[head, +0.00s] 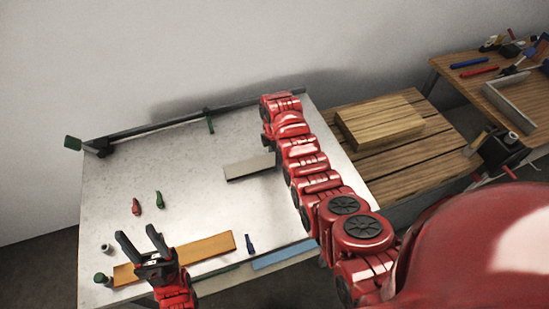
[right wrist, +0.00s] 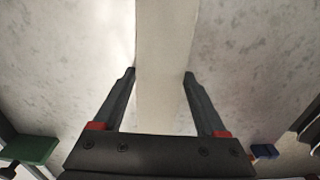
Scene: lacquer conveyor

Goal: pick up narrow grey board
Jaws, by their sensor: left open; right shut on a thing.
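The narrow grey board (head: 248,168) lies near the middle of the white table in the head view, its right end meeting my right arm's outline. In the right wrist view the pale board (right wrist: 166,60) runs lengthwise between the fingers of my right gripper (right wrist: 160,73), one finger at each long edge. The right gripper is shut on it. In the head view that gripper is hidden behind my arm. I cannot tell whether the board is lifted. My left gripper (head: 137,231) is open and empty at the table's front left, near an orange-brown board (head: 205,246).
Red (head: 136,206) and green (head: 160,200) small bottle-like items lie left of the grey board. A dark blue one (head: 250,243) and a light blue strip (head: 285,256) are near the front edge. A rail (head: 175,126) lines the back. A wooden block (head: 380,120) sits on the right.

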